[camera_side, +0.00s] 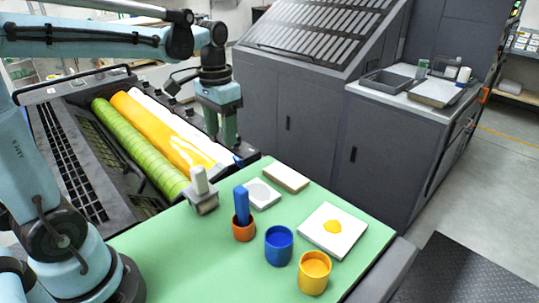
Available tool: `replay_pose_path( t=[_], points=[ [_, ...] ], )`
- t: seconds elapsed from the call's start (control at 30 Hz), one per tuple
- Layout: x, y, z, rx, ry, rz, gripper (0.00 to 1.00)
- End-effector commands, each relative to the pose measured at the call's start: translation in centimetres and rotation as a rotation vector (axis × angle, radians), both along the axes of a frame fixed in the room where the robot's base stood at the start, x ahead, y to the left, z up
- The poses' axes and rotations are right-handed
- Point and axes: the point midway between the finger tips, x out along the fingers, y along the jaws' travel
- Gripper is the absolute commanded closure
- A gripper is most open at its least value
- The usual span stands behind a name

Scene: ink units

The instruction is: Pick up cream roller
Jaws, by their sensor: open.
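A cream upright piece (200,180), which I take for the cream roller, stands in a small grey block (203,203) at the back left edge of the green table. My gripper (222,138) points down, open and empty, above and slightly right of the cream roller in the picture. It is over the right end of the ink unit and apart from the roller. Its fingertips are small, and their exact height is hard to tell.
The green table (180,262) carries a blue piece (241,203) in an orange cup (243,229), a blue pot (278,245), a yellow pot (314,272) and a white plate with a yellow blob (345,245). Ink rollers (135,148) lie behind, left.

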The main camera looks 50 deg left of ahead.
Motion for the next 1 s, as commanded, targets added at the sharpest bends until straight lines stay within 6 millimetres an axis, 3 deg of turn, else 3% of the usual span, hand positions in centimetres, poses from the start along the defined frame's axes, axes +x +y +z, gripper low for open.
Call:
replay_pose_path(
  t=[0.1, 0.3, 0.47, 0.8, 1.0],
  points=[
    [-3.4, 0.8, 1.2, -0.004, 0.001, 0.009, 0.43],
    [-6.7, 1.3, 2.0, -0.009, 0.001, 0.010, 0.43],
    [-7.3, 1.3, 1.6, -0.010, 0.001, 0.010, 0.43],
    [-7.2, 1.2, -3.0, -0.010, 0.001, 0.009, 0.43],
    [-7.1, 1.2, -4.5, -0.010, 0.001, 0.009, 0.43]
  ],
)
